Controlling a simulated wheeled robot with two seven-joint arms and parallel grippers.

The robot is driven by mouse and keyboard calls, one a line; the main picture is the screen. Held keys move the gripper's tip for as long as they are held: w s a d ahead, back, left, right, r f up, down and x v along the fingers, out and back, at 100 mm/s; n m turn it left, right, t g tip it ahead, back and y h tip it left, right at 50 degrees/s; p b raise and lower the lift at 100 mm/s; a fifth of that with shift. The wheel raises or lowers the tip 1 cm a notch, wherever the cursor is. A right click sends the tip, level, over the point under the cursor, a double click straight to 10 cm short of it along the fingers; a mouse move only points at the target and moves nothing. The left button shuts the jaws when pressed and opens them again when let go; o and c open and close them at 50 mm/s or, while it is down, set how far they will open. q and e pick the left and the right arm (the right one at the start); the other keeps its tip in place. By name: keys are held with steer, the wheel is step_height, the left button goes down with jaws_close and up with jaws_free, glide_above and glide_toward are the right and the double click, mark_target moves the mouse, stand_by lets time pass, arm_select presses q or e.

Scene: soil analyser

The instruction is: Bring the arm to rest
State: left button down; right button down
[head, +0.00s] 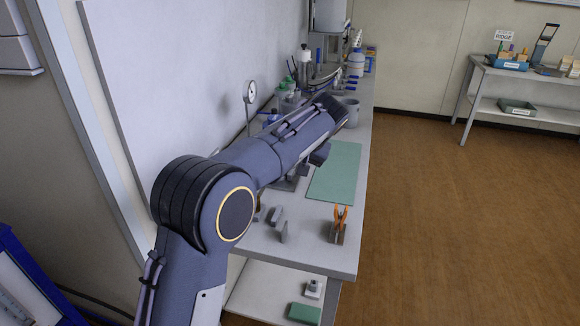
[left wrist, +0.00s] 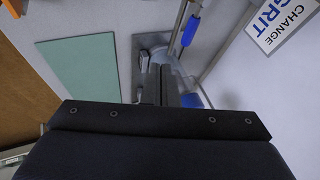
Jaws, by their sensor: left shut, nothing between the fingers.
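My left arm (head: 290,145) comes in from the left in the head view and reaches out over the bench, bent at a large dark joint. Its gripper is mostly hidden behind the arm there. In the left wrist view my left gripper (left wrist: 156,70) has its narrow dark fingers together with nothing between them. It is above a grey plate-like base on the bench, beside the green mat. My right gripper is in neither view.
The bench (head: 320,240) holds a green mat (head: 336,172), an orange-handled tool (head: 340,218) in a block, a grey cup (head: 351,112), a round dial (head: 250,91) and several bottles. A wall stands close on the left. Open floor (head: 450,210) lies to the right.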

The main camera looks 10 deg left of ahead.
arm_select(q)
steer(key=shift+s+d+r, duration=0.1)
steer(key=shift+r, duration=0.05)
steer(key=s+a+r+n+g+h+p, duration=0.1)
steer(key=s+a+h, duration=0.3)
steer(key=s, duration=0.6)
steer(key=s+a+h, duration=0.2)
steer(key=s+a, duration=0.4)
steer(key=s, duration=0.4)
steer(key=s+d+f+t+h, duration=0.1)
steer(key=s+d+f, duration=0.1)
steer(key=s, duration=0.8)
steer(key=s+d+f+h+p, duration=0.1)
steer(key=s+d+f, duration=0.2)
steer(key=s, duration=0.7)
steer(key=shift+s+f+n+t+h, duration=0.3)
steer(key=shift+f+n+t, duration=0.1)
steer(key=shift+f, duration=0.15)
